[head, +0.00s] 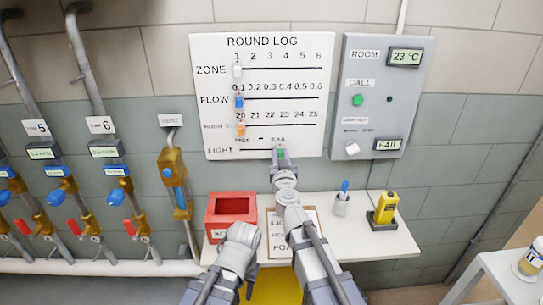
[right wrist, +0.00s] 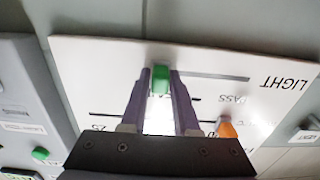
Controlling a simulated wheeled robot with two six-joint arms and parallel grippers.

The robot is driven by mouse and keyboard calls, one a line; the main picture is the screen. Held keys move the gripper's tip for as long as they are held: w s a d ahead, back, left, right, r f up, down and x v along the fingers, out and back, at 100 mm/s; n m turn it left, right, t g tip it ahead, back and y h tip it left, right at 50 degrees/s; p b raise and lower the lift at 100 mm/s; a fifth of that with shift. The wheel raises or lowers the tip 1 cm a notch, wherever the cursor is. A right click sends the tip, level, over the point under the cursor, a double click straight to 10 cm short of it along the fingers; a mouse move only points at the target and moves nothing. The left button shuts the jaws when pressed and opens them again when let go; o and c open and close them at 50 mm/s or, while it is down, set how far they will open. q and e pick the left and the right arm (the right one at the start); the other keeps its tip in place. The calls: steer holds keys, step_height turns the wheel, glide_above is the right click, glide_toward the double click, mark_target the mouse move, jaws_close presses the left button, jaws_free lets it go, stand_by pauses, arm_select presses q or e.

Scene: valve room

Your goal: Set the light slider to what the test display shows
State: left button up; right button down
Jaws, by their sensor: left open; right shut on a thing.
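The white ROUND LOG board (head: 222,115) on the wall has a LIGHT row at its bottom, marked PASS and FAIL. The light slider's green knob (head: 281,154) is at the FAIL end of its line. In the right wrist view the green knob (right wrist: 160,78) sits between my right gripper's (right wrist: 160,85) fingers, which are shut on it. The test display (head: 388,145) on the grey panel reads FAIL. My left gripper (head: 243,240) is low in front of the shelf, away from the board; its fingers are hard to make out.
A red bin (head: 231,208), a clipboard (head: 270,250), a pen cup (head: 341,204) and a yellow device (head: 384,208) stand on the white shelf below the board. White, blue and orange (right wrist: 228,130) knobs sit on the other rows. Pipes and valves line the left wall.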

steer(key=shift+d, duration=0.15)
steer(key=c, duration=0.7)
jaws_free()
steer(key=shift+d, duration=0.1)
steer(key=s, duration=0.8)
